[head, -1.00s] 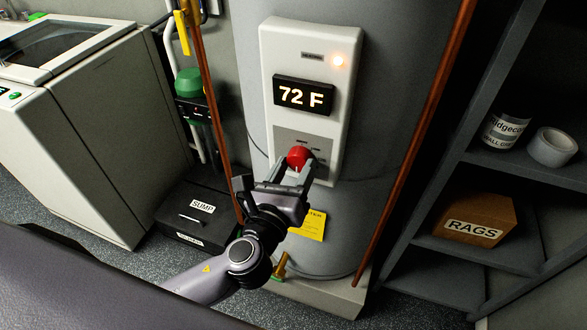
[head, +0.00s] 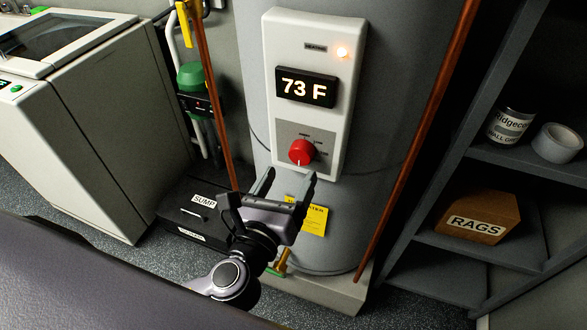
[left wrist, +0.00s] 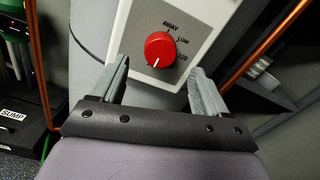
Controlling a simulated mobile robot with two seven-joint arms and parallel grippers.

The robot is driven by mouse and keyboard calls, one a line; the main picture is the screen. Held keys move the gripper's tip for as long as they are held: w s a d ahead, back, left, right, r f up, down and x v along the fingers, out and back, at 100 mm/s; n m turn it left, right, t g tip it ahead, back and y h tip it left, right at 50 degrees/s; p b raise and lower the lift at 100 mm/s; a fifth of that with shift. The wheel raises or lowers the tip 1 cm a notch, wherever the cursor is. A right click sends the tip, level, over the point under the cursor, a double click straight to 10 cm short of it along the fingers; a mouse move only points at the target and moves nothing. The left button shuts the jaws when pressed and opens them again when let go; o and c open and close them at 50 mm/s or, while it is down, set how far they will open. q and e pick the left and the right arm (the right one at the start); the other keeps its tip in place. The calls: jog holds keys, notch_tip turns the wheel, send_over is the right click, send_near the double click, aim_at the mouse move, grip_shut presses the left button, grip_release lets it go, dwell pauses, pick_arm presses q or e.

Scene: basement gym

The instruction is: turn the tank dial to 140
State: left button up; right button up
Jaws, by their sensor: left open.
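The red dial (head: 301,152) is on the lower part of a white control panel (head: 331,110) on the grey tank (head: 385,70). The panel's display (head: 306,88) reads 73 F, and an orange light (head: 342,52) glows beside the HEATING label. In the left wrist view the dial (left wrist: 160,50) has a white pointer mark aimed down and slightly left; the printed words AWAY and LOW show above and to its right. My left gripper (head: 289,182) is open and empty, below the dial and apart from it. My right gripper is not in view.
Copper pipes (head: 207,90) run on both sides of the tank. A black SUMP box (head: 190,215) and a white washer (head: 75,120) stand at left.

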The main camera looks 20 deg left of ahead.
pick_arm(q)
jog(key=shift+s, duration=1.3)
jog(key=shift+f, duration=0.1)
jog(key=s+a+f+n+g, duration=0.2)
jog(key=s+f+n, duration=0.1)
jog(key=f+n, duration=0.4)
jog(key=s+a+f+n+g+h, duration=0.1)
jog(key=f+n, duration=0.6)
jog(key=n, duration=0.7)
jog(key=s+a+f+n+g, duration=0.3)
jog(key=f+n, duration=0.4)
jog(key=n, duration=0.3)
jog(key=s+g, duration=0.1)
jog(key=s, duration=0.1)
jog(key=shift+s+a+g+h, duration=0.2)
jog(key=shift+s+g+h, duration=0.1)
jog(key=shift+s, duration=0.05)
